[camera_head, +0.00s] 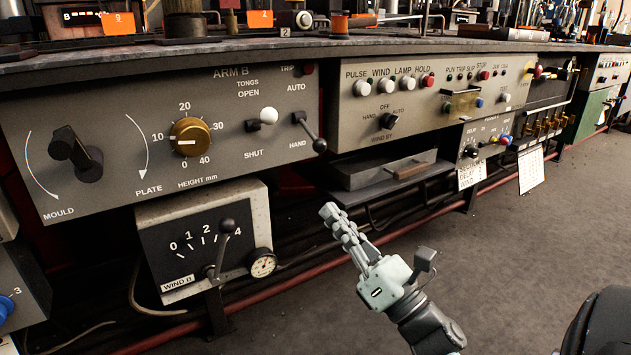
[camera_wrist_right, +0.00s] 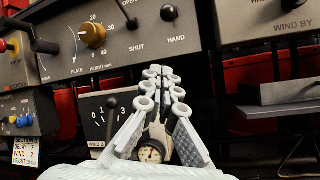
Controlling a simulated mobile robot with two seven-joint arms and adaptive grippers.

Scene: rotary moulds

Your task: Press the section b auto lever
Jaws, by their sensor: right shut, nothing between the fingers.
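The section B auto lever (camera_head: 311,131) is a dark lever with a black ball knob on the right end of the ARM B panel (camera_head: 228,88). In the head view it slants down and right, from between the AUTO and HAND labels, with its knob near HAND. In the right wrist view, its knob (camera_wrist_right: 168,13) shows at the top edge, above HAND. My right gripper (camera_head: 331,213) is shut and empty, below the lever and apart from it, pointing up toward the panels. Its closed fingers also show in the right wrist view (camera_wrist_right: 160,74). My left gripper is out of view.
The white-knobbed TONGS lever (camera_head: 268,116) sits just left of the auto lever, with the brass height dial (camera_head: 189,137) farther left. The WIND B box (camera_head: 205,240) hangs below. A dark drawer-like box (camera_head: 385,172) juts out at right. Open floor (camera_head: 500,270) lies right.

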